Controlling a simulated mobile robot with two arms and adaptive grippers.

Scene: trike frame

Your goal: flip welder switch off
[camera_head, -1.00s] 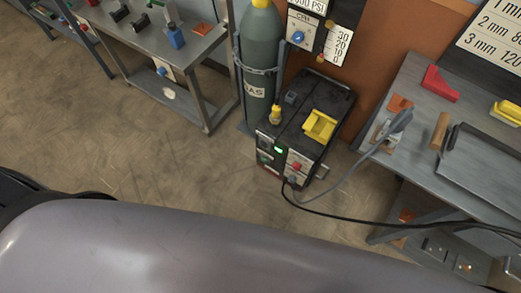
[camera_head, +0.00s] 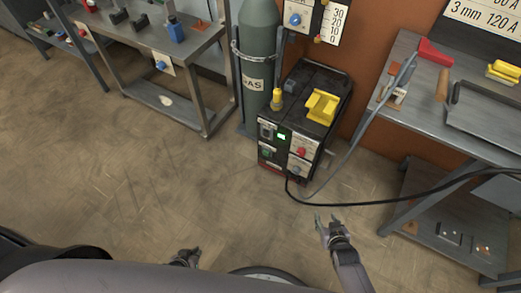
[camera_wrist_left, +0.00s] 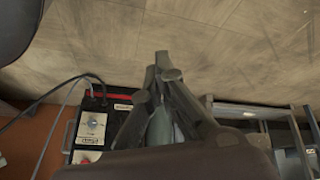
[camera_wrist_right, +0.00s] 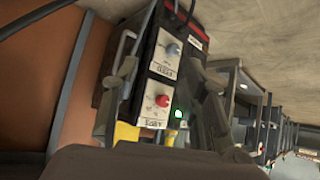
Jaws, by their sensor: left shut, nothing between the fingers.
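The welder (camera_head: 318,78) is a black box on the floor with a yellow handle on top. My left gripper (camera_head: 190,254) is shut and empty, low over the floor, apart from the welder. My right gripper (camera_head: 326,219) is open and empty, in front and right of it. The right wrist view shows the red knob (camera_wrist_right: 163,101) between the fingers' sides.
Another bench (camera_head: 195,62) stands at the left. The floor in front is clear.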

